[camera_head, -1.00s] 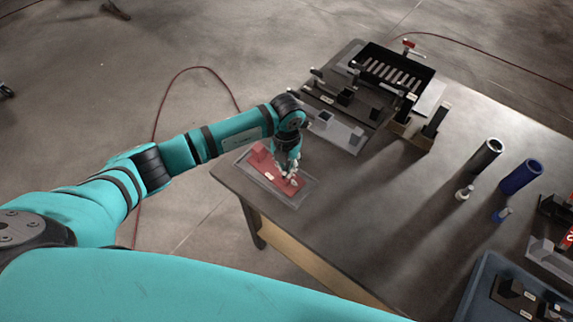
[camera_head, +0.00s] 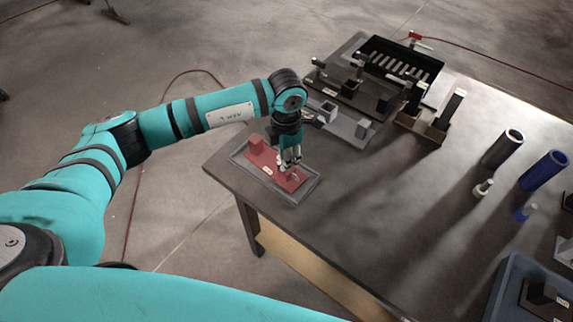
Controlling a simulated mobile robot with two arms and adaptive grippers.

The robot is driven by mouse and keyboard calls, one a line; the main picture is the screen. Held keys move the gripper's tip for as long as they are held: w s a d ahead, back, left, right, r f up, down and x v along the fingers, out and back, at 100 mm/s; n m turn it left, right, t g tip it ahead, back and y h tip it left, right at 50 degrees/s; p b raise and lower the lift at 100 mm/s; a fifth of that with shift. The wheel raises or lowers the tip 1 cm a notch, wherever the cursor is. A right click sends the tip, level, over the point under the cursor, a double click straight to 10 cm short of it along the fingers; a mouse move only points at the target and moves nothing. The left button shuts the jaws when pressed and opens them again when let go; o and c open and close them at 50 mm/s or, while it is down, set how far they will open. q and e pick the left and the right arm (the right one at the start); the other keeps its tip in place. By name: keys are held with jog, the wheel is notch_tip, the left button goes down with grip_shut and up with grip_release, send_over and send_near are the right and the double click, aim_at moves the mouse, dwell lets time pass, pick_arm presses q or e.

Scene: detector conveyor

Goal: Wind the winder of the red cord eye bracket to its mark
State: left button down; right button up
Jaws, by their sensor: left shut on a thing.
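The red cord eye bracket (camera_head: 262,160) lies in a shallow grey tray (camera_head: 313,186) at the table's near left corner. It has a red block at its left end and a small white label on its front edge. My left gripper (camera_head: 290,168) points down over the right part of the bracket and is shut on a small part there, likely the winder. The fingers mostly hide the winder, and its mark cannot be made out. My right gripper is not in view.
Behind stand grey and black fixtures (camera_head: 345,122) and a black slotted bin (camera_head: 400,62). Dark and blue cylinders (camera_head: 545,170) stand to the right, with a blue-grey bin (camera_head: 497,290) at the lower right. The middle of the table (camera_head: 350,220) is clear.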

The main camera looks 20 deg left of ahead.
pick_arm(q)
jog(key=m+b, duration=0.1)
jog(key=b, duration=0.1)
jog(key=m+b, duration=0.2)
jog(key=shift+f+m, duration=0.2)
jog(key=shift+m, duration=0.1)
jog(key=shift+r+m+b, duration=0.15)
jog(key=shift+m+b, duration=0.55)
jog(key=shift+b, duration=0.05)
jog(key=c, duration=1.4)
grip_release()
notch_tip(320, 180, up, 12)
jog(key=shift+r, duration=0.1)
